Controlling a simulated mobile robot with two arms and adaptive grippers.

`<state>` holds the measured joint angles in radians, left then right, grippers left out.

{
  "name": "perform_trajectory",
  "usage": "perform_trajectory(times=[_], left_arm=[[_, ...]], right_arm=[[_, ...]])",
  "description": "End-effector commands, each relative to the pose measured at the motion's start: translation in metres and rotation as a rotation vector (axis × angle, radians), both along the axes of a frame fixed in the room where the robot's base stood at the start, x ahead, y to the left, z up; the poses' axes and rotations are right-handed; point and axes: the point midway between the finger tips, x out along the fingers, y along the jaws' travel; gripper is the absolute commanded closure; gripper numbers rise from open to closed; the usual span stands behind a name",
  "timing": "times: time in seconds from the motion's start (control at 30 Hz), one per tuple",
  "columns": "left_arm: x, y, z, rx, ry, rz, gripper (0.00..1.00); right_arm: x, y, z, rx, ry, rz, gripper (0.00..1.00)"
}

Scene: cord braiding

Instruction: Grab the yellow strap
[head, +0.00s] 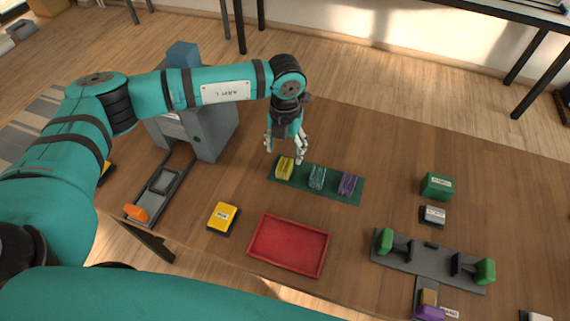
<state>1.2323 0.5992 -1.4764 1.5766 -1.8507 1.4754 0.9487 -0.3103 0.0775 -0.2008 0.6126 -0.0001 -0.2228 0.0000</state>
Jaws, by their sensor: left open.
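The yellow strap (284,168) is a small bundle at the left end of a dark green mat (330,188) on the wooden table. A teal-green strap (317,178) and a purple strap (348,184) lie in a row to its right. My left gripper (285,152) points down over the yellow strap, its fingers spread to either side. It is open and holds nothing. Whether a fingertip touches the mat or the strap cannot be told from this angle. My right gripper is not in view.
A red tray (289,246) lies in front of the mat, with a yellow labelled block (223,217) to its left. A grey machine (210,128) stands at the left. A grey fixture with green ends (425,262) and a green box (437,186) are at the right.

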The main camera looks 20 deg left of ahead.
Motion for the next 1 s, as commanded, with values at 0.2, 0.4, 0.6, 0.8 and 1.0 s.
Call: perform_trajectory(times=[0.2, 0.4, 0.6, 0.8, 1.0], left_arm=[[-0.002, -0.001, -0.013, 0.000, 0.002, -0.002, 0.38], [-0.008, -0.001, -0.041, 0.001, 0.003, -0.001, 0.38], [-0.007, -0.002, -0.060, -0.001, 0.000, -0.001, 0.38], [-0.007, -0.001, -0.061, -0.001, 0.000, -0.001, 0.38], [-0.007, -0.001, -0.061, -0.001, 0.000, -0.001, 0.63]], right_arm=[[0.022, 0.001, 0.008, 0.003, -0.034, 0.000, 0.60], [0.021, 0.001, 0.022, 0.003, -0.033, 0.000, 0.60], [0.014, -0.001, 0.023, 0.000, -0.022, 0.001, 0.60], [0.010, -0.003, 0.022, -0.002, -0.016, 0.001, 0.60], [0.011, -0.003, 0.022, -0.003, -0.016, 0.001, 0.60]])
